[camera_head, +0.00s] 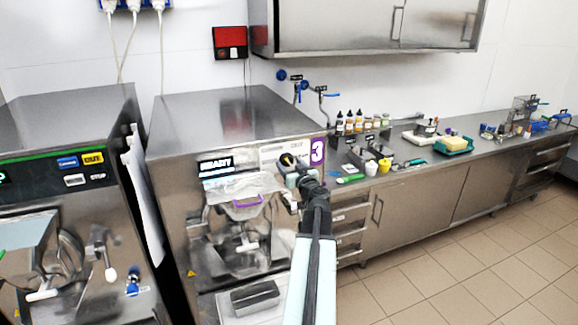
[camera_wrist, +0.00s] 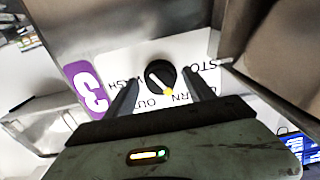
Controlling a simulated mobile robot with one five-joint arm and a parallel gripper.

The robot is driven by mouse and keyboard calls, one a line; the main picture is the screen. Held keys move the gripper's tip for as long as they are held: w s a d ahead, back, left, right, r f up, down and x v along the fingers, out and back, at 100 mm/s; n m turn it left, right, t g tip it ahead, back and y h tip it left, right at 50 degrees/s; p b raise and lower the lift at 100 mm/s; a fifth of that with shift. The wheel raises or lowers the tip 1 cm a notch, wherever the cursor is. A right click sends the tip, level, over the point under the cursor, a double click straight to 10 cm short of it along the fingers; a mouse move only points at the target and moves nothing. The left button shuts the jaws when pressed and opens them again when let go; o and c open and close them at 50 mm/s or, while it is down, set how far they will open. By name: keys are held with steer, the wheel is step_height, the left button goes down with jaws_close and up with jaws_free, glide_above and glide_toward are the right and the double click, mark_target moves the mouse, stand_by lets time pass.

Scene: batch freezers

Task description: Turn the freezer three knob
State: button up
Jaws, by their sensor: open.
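Freezer three (camera_head: 220,110) is the steel machine left of centre in the head view, with a purple "3" label (camera_head: 317,151) at its upper right front. In the wrist view the round black knob (camera_wrist: 160,77) sits on a white panel marked with words such as "WASH", "OUT" and "STO". My gripper (camera_wrist: 161,90) is open, with one finger on each side of the knob. I cannot tell whether the fingers touch it. In the head view my gripper (camera_head: 300,178) is at the panel and hides part of it.
Another freezer (camera_head: 70,130) stands to the left. A steel counter (camera_head: 470,155) with bottles, cups and a yellow-topped teal tray (camera_head: 455,144) runs to the right. A wall cabinet (camera_head: 370,25) hangs above. The tiled floor (camera_head: 430,260) at the lower right is clear.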

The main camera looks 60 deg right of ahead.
jaws_close()
steer(key=shift+m, duration=0.3)
steer(key=m, duration=1.1)
steer(key=shift+a, duration=0.1)
stand_by(0.4)
jaws_free()
